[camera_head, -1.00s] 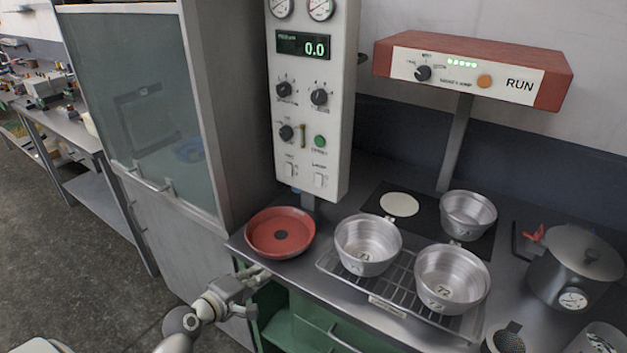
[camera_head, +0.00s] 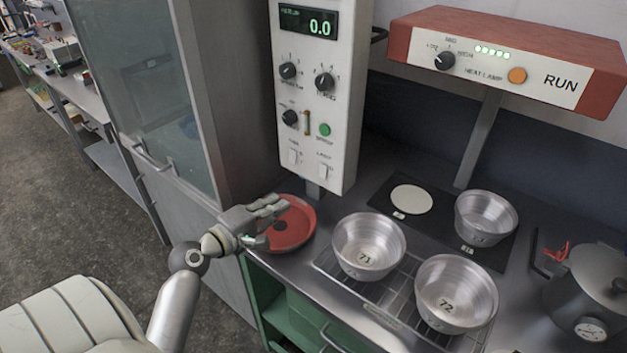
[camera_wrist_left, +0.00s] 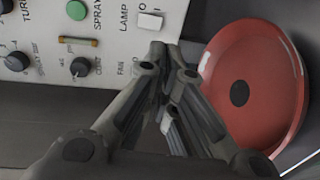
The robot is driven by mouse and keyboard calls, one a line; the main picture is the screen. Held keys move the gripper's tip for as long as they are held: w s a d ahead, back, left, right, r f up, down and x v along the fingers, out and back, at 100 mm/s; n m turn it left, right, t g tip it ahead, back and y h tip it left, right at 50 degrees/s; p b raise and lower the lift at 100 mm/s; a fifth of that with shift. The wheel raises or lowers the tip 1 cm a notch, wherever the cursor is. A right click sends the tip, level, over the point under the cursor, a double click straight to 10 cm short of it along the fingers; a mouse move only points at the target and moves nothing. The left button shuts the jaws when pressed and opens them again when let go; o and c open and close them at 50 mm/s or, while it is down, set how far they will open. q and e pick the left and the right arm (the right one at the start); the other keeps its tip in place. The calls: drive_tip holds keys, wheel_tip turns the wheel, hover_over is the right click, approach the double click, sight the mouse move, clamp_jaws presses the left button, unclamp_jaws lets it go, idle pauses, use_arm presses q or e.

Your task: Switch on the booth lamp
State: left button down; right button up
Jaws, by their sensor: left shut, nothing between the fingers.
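The white control panel (camera_head: 313,118) hangs above the counter. Its lamp switch (camera_head: 323,172) is a small white rocker at the lower right, beside the fan switch (camera_head: 293,157). In the left wrist view the lamp switch (camera_wrist_left: 150,20) shows at the top, just above the fingertips, under the label LAMP; its position is hard to tell. My left gripper (camera_head: 282,207) is shut and empty. It is in front of the red pan (camera_head: 296,235), below and left of the lamp switch and apart from it. My right gripper is not in view.
Metal pans 71 (camera_head: 368,262) and 72 (camera_head: 455,306) stand on a wire rack. Another metal pan (camera_head: 486,218) stands on a dark mat behind. A lidded pot (camera_head: 590,290) is at right. A red heat lamp unit (camera_head: 610,85) is above. A glass-fronted cabinet (camera_head: 150,110) is at left.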

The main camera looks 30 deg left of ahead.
use_arm(q)
drive_tip(key=p, duration=0.2)
approach(322, 176)
drive_tip(key=w, duration=0.2)
drive_tip(key=w+f+p, duration=0.1)
drive_tip(key=w, duration=0.2)
drive_tip(key=shift+w+a+f, duration=0.1)
drive_tip(key=shift+w+a, duration=0.05)
drive_tip(key=shift+w+f+p, duration=0.15)
drive_tip(key=shift+w+p, duration=0.25)
drive_tip(key=shift+w, duration=0.55)
drive_tip(key=shift+f, duration=0.1)
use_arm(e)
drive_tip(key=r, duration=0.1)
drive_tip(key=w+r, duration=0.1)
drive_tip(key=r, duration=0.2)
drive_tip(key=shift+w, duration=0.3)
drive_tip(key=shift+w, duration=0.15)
